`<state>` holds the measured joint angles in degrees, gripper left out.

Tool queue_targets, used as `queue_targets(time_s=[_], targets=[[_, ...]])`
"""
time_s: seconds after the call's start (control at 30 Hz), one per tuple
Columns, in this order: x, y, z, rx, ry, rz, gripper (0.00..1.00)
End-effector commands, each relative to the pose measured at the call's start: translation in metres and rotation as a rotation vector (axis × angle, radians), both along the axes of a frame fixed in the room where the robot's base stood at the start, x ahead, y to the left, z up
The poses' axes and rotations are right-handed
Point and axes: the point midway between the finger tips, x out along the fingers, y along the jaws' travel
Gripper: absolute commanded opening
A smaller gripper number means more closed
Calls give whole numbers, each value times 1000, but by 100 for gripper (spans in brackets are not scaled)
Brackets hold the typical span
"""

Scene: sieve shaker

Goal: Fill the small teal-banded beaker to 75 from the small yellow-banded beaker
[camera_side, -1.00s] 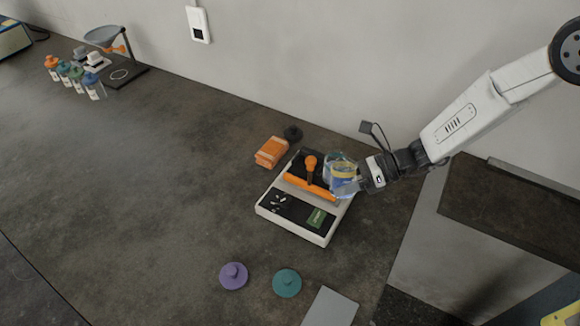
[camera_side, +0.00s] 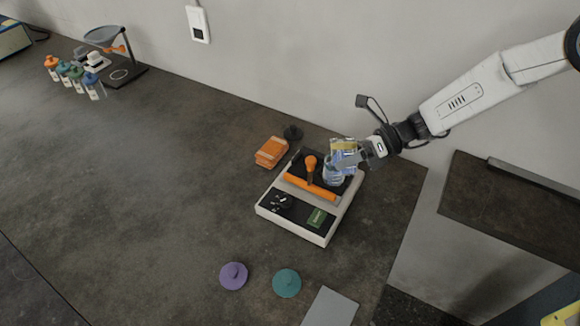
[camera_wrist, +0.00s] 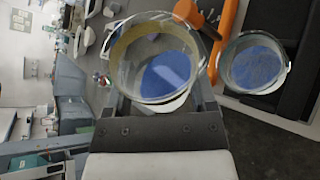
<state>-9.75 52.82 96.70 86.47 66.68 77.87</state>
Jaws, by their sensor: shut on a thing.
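My gripper (camera_side: 352,156) is shut on the small yellow-banded beaker (camera_side: 343,144), clear glass with blue liquid inside. I hold it above the balance-like device, close to a second small clear beaker. In the wrist view the held beaker (camera_wrist: 123,45) shows its yellow band and a blue pool; I cannot tell how far it is tilted. The second beaker (camera_side: 333,177) stands on the device's dark rear part and also holds blue liquid. It shows in the wrist view (camera_wrist: 253,66) right of the held one. Its band colour is not clear, and it is partly hidden in the side view.
The white device (camera_side: 322,237) has an orange bar (camera_side: 309,187), an orange-knobbed lever (camera_side: 310,163) and a green display (camera_side: 317,218). Orange blocks (camera_side: 271,152) lie behind it. Purple (camera_side: 233,276) and teal (camera_side: 287,284) lids lie in front. The counter's left middle is clear.

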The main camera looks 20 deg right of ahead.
Motion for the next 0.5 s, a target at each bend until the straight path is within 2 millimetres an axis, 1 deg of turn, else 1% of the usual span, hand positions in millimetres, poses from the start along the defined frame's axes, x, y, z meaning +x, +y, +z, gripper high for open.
queue_targets(time_s=[0.5], targets=[[1, 0, -2, 6, 30, 0, 8]])
